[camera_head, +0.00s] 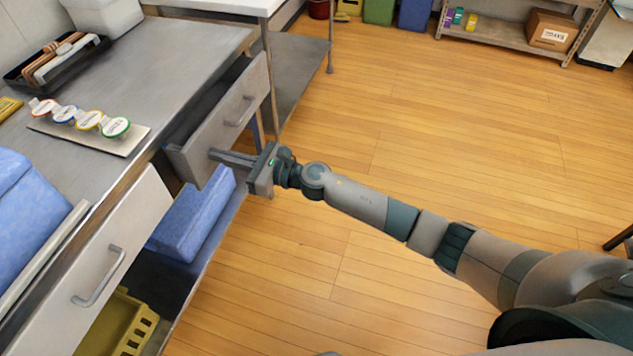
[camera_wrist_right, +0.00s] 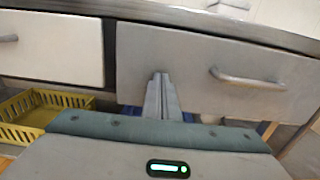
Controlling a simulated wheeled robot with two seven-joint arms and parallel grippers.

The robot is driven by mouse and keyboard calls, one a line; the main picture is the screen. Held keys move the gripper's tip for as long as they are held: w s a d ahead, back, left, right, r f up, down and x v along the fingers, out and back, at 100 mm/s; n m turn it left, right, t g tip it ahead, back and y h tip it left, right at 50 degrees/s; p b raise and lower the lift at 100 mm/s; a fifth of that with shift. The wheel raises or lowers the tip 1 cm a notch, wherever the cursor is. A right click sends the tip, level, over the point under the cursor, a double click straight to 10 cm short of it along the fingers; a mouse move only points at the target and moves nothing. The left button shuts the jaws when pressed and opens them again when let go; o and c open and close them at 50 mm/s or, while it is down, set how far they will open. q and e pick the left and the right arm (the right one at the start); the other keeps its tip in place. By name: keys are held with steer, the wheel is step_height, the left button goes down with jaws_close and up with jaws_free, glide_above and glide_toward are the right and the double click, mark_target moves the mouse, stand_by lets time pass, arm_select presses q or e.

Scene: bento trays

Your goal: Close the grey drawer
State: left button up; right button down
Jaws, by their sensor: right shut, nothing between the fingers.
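The grey drawer (camera_head: 218,125) stands partly open under the metal counter; its dark inside shows behind the front panel. Its bar handle (camera_head: 240,112) is on the front. My right gripper (camera_head: 212,154) is shut and empty, its fingertips at the near lower end of the drawer front, apart from the handle. In the right wrist view, the drawer front (camera_wrist_right: 205,85) fills the middle and right, and the fingers (camera_wrist_right: 160,78) point at its left part, left of the handle (camera_wrist_right: 247,80). Whether they touch the panel I cannot tell. My left gripper is not in view.
A white drawer (camera_head: 125,235) with a handle is beside the grey one, nearer me. A blue bin (camera_head: 195,215) and a yellow basket (camera_head: 118,325) sit below. The counter holds a board with several round-lidded items (camera_head: 88,135). The wooden floor on the right is clear.

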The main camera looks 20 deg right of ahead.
mark_target(203, 149)
steer(key=b+x, duration=0.1)
steer(key=x, duration=0.4)
steer(key=shift+f, duration=0.1)
steer(key=shift+w+a+r, duration=0.1)
steer(key=shift+r, duration=0.15)
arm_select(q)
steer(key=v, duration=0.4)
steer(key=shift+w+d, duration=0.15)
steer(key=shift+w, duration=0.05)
arm_select(e)
steer(key=shift+r, duration=0.15)
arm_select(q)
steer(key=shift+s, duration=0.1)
arm_select(e)
steer(key=shift+w, duration=0.1)
